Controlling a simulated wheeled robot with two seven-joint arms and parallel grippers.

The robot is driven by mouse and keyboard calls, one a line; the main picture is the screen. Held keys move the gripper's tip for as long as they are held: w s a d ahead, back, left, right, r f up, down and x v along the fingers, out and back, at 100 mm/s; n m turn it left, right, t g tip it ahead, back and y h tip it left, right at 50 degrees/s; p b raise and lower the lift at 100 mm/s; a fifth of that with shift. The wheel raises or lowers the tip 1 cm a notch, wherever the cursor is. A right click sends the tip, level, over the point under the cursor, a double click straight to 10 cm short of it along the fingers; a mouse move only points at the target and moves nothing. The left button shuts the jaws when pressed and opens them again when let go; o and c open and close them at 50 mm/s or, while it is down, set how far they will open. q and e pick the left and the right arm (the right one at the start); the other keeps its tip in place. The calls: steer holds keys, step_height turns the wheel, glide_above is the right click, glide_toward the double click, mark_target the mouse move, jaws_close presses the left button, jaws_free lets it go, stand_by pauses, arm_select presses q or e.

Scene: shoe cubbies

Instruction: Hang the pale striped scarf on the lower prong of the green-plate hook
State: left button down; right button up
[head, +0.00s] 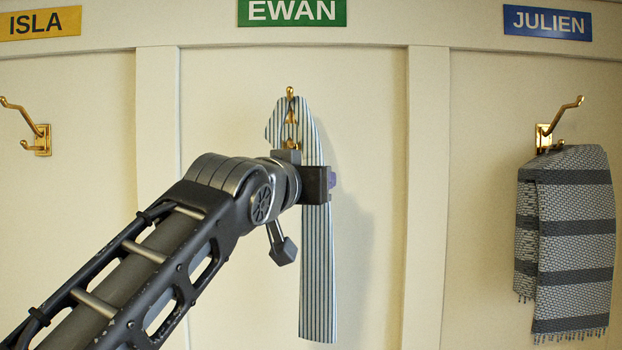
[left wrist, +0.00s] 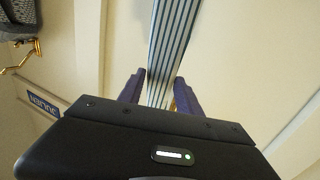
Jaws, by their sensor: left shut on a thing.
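The green plate (head: 292,12) reading EWAN is on the rail at top centre in the head view. Below it is a brass hook (head: 290,92), whose upper tip shows above the scarf's top edge. The pale striped scarf (head: 318,270) has its top bunched at this hook and a long end hanging straight down. Some brass shows against the cloth lower down, but I cannot tell which prong bears it. My left gripper (head: 329,181) is shut on the scarf just below and right of the hook. In the left wrist view the scarf (left wrist: 172,35) runs between the purple fingers (left wrist: 158,88).
A grey banded scarf (head: 577,240) hangs on the right hook (head: 556,125) under the blue JULIEN plate (head: 547,23). The left hook (head: 32,128) under the yellow ISLA plate (head: 40,23) is bare. Upright panel strips (head: 427,180) divide the bays. The wall right of the striped scarf is clear.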

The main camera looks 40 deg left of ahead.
arm_select(q)
steer(key=shift+w+a+f+b, duration=0.5)
steer(key=shift+w+a+f, duration=0.15)
steer(key=shift+w+a, duration=0.2)
stand_by(0.3)
steer(key=c, duration=0.7)
jaws_free()
steer(key=shift+c, duration=0.2)
steer(key=b+v, duration=0.2)
steer(key=v, duration=0.5)
steer(key=shift+s+d, duration=0.2)
steer(key=shift+s, duration=0.15)
